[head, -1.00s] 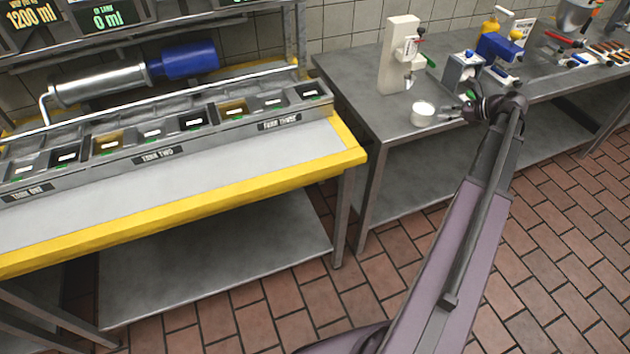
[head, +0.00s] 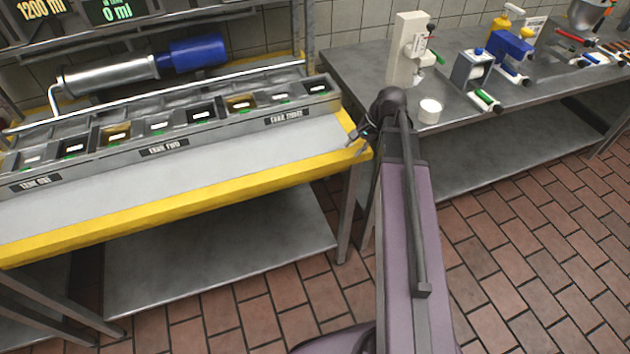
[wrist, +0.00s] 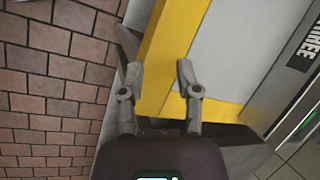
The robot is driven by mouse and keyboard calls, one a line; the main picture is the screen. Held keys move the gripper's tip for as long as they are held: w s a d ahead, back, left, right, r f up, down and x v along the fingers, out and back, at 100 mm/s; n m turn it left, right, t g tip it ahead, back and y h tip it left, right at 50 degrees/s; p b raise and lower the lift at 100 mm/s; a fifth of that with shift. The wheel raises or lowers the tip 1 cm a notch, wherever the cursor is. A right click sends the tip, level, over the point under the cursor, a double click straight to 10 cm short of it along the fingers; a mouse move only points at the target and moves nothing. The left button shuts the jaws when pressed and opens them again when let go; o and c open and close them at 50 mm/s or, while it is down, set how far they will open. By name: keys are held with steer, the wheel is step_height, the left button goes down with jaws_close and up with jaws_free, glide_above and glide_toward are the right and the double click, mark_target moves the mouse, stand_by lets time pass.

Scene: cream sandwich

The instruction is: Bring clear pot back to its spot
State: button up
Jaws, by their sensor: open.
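A small whitish round pot (head: 430,111) stands upright near the front edge of the right-hand steel counter (head: 370,82) in the head view. I cannot tell whether it is the clear pot. My gripper (head: 357,139) is at the right front corner of the yellow-edged table, to the left of the pot and apart from it. In the wrist view my gripper (wrist: 158,73) has its two fingers apart with nothing between them. The table's yellow edge (wrist: 170,55) lies beyond the fingers. The pot is not in the wrist view.
A white dispenser stand (head: 408,50) stands behind the pot, with a grey-blue device (head: 471,70) to its right. A row of bins (head: 160,127) lines the back of the yellow-edged table (head: 190,209); its front surface is clear. A gap separates table and counter.

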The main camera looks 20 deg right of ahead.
steer(key=s+a+f+n+g+h, duration=0.1)
steer(key=s+a+n+h, duration=0.1)
steer(key=s+a+n, duration=0.2)
steer(key=s+a+n+h, duration=0.2)
steer(key=s+a+n, duration=0.2)
steer(key=a+n, duration=0.3)
steer(key=shift+a+f+g+h, duration=0.3)
steer(key=shift+a+f+g, duration=0.1)
steer(key=shift+a, duration=1.25)
steer(key=shift+r, duration=0.1)
step_height(320, 180, up, 3)
steer(key=p, duration=0.3)
steer(key=shift+r, duration=0.1)
